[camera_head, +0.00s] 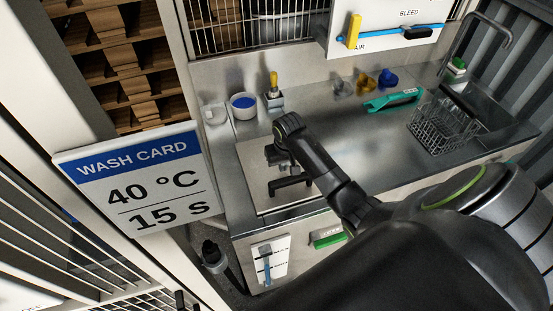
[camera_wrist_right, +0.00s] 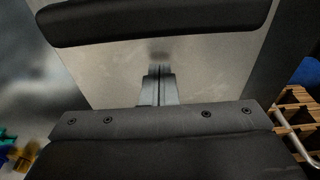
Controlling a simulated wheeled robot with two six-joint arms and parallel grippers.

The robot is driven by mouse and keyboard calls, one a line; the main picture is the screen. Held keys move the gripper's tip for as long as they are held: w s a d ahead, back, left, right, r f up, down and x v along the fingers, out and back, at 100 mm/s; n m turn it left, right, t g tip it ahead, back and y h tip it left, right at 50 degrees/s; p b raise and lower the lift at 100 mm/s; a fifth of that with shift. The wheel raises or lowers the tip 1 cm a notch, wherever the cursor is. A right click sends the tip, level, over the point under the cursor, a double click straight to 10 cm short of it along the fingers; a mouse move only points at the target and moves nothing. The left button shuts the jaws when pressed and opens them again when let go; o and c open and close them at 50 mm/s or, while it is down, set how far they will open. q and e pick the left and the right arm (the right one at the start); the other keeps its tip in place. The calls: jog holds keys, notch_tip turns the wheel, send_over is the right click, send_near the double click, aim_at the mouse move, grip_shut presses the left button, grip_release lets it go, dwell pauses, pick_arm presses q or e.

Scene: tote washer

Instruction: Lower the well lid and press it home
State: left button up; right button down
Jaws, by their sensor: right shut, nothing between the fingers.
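The well lid (camera_head: 256,193) is a pale square panel at the left end of the steel counter. It looks flat or nearly flat; I cannot tell whether it is fully seated. A black bar handle (camera_head: 290,182) stands on it. My right gripper (camera_head: 272,162) is over the lid, beside the handle, with its fingers shut and empty. In the right wrist view the shut fingers (camera_wrist_right: 158,75) point at the pale lid surface (camera_wrist_right: 110,70), with the black bar (camera_wrist_right: 155,22) beyond them. I cannot tell whether the fingertips touch the lid. My left gripper is not in view.
A white tub with blue contents (camera_head: 243,106) and a yellow-handled item (camera_head: 273,88) stand behind the lid. A teal tool (camera_head: 392,101) and a wire basket (camera_head: 438,125) are to the right. The wash card (camera_head: 140,180) hangs at left. Clear counter lies between lid and basket.

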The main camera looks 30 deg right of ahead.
notch_tip(320, 180, up, 2)
jog(key=shift+r+p, duration=0.15)
jog(key=shift+p, duration=0.9)
jog(key=shift+r+p, duration=0.75)
jog(key=shift+r, duration=0.2)
notch_tip(320, 180, up, 4)
jog(key=shift+r, duration=0.2)
